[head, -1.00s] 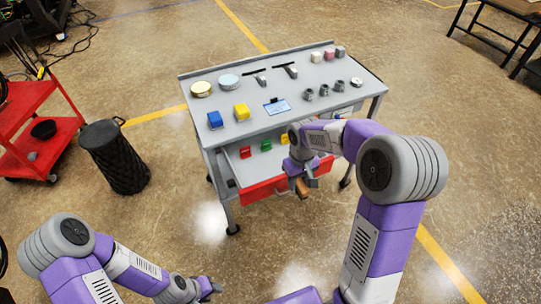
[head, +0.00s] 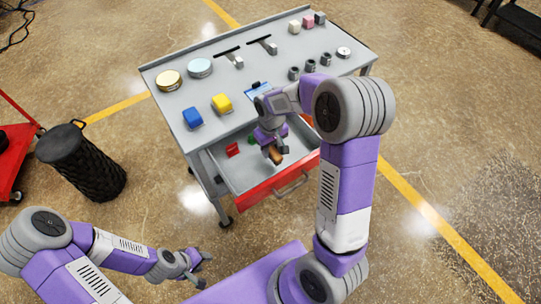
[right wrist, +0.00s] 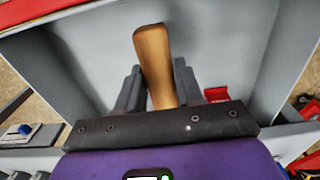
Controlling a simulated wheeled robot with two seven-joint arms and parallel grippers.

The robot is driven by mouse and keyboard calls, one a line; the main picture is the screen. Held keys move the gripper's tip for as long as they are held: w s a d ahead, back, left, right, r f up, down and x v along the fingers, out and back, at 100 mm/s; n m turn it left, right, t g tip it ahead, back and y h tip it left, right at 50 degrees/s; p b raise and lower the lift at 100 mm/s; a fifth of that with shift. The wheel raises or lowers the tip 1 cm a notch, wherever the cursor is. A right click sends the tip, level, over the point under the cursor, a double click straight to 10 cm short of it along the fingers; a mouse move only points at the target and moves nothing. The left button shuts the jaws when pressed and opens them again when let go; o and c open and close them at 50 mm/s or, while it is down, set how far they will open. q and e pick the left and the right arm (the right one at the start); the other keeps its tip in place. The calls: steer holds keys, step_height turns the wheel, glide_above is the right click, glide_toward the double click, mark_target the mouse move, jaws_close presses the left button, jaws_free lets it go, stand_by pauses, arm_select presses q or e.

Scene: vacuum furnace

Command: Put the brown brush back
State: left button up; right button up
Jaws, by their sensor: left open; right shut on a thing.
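The brown brush (head: 276,156) is in my right gripper (head: 271,147), which is shut on it. They are over the open drawer, behind its red front (head: 262,188). The right wrist view shows the brush's wooden handle (right wrist: 153,60) sticking out between the two fingers (right wrist: 157,88), with the grey drawer floor (right wrist: 215,45) beyond. The rest of the brush is hidden by the gripper. My left gripper (head: 198,264) is open and empty, low in front of the bench, away from the drawer.
A red block (head: 232,150) and a partly hidden green one (head: 252,139) lie in the drawer. The grey bench top (head: 240,85) above carries blue and yellow blocks, round tins and small metal parts. A black bin (head: 85,165) stands left of the bench.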

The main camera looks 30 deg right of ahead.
mark_target(271, 155)
step_height(271, 155, down, 4)
steer(key=shift+f+b, duration=0.1)
steer(key=shift+b, duration=0.5)
steer(key=shift+f, duration=0.1)
steer(key=o, duration=1)
step_height(271, 155, up, 12)
steer(key=p, duration=0.4)
steer(key=shift+r, duration=0.2)
